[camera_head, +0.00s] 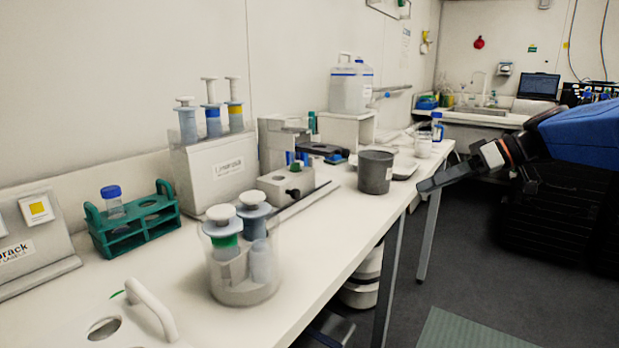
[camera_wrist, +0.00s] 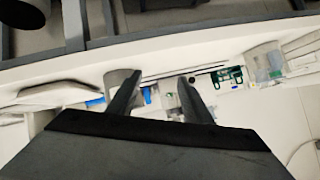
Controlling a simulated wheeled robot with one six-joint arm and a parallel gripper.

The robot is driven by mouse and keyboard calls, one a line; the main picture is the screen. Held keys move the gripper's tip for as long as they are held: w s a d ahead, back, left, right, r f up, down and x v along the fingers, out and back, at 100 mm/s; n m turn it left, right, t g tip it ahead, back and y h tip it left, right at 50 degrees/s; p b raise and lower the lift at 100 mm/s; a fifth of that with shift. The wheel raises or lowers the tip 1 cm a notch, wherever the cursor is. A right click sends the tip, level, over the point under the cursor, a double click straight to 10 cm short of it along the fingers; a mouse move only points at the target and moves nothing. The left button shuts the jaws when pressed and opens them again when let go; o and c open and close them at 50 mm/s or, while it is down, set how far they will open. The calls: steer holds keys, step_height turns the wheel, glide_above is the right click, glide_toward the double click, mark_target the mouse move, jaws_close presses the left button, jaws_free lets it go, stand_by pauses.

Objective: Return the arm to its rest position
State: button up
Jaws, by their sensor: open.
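My gripper (camera_head: 432,184) is at the right in the head view, at the end of my arm, which comes in from the right edge. It is beside the front edge of the long white bench (camera_head: 328,236), over the floor side and to the right of a dark grey cup (camera_head: 376,172). In the wrist view my gripper (camera_wrist: 160,84) shows two dark fingers set apart with nothing between them but the distant bench. It holds nothing.
A clear beaker (camera_head: 243,284) with several plungered tubes stands near the bench front. A green rack (camera_head: 135,228) with a blue-capped tube stands at left. A white stand (camera_head: 219,172) holds three syringes. A large jug (camera_head: 345,88) is farther back. The floor (camera_head: 510,265) right of the bench is open.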

steer(key=s+a+f+m+g+h, duration=0.1)
steer(key=s+a+f+m+h, duration=0.35)
steer(key=s+f, duration=0.8)
steer(key=s+d+f+m+h, duration=0.2)
steer(key=s+f+h, duration=0.1)
steer(key=s+f, duration=0.2)
steer(key=s+d+f+m+t+h, duration=0.1)
steer(key=s+d+f+m+h, duration=0.1)
steer(key=s+f, duration=0.3)
steer(key=s+h, duration=0.1)
steer(key=s, duration=0.3)
steer(key=shift+t, duration=0.3)
steer(key=shift+c, duration=0.6)
